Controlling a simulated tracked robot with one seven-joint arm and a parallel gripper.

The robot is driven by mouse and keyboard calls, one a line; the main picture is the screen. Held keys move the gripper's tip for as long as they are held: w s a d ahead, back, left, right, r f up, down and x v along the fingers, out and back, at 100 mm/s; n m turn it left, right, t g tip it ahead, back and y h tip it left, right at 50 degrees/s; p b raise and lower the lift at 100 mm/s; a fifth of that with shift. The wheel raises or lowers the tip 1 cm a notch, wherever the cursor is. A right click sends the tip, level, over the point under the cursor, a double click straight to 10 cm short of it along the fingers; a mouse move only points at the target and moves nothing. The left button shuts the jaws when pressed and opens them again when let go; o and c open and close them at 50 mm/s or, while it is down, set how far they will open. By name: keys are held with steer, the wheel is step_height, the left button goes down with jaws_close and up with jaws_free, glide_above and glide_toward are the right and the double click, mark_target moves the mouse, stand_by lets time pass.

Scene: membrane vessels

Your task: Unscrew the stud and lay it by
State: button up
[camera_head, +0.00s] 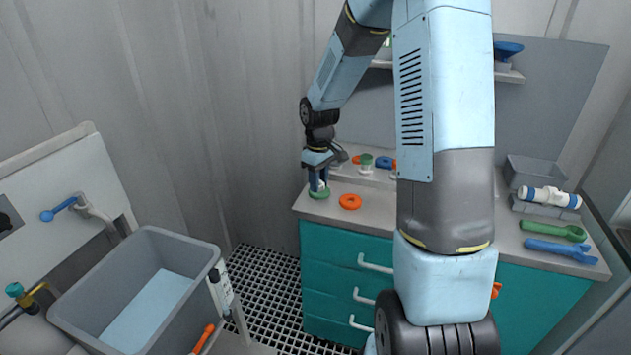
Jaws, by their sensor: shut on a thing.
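My gripper (318,182) points down at the left front corner of the workbench top. Its dark blue jaws are shut on a small pale piece, which looks like the stud (323,186). The piece is mostly hidden between the jaws. A green round part (319,194) sits on the bench directly under the jaws. I cannot tell whether the stud is still seated in it.
An orange ring (350,202) lies just right of the gripper. A green and white piece (366,163) and a blue ring (384,162) stand behind. Green (553,230) and blue (561,250) wrenches lie at right below a white vessel (548,196). A grey tub (140,290) stands left.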

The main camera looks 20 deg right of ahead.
steer(key=shift+d, duration=0.1)
jaws_close()
steer(key=n, duration=1.5)
steer(key=shift+r, duration=0.1)
steer(key=n, duration=0.5)
steer(key=shift+d, duration=0.1)
steer(key=o, duration=0.7)
jaws_free()
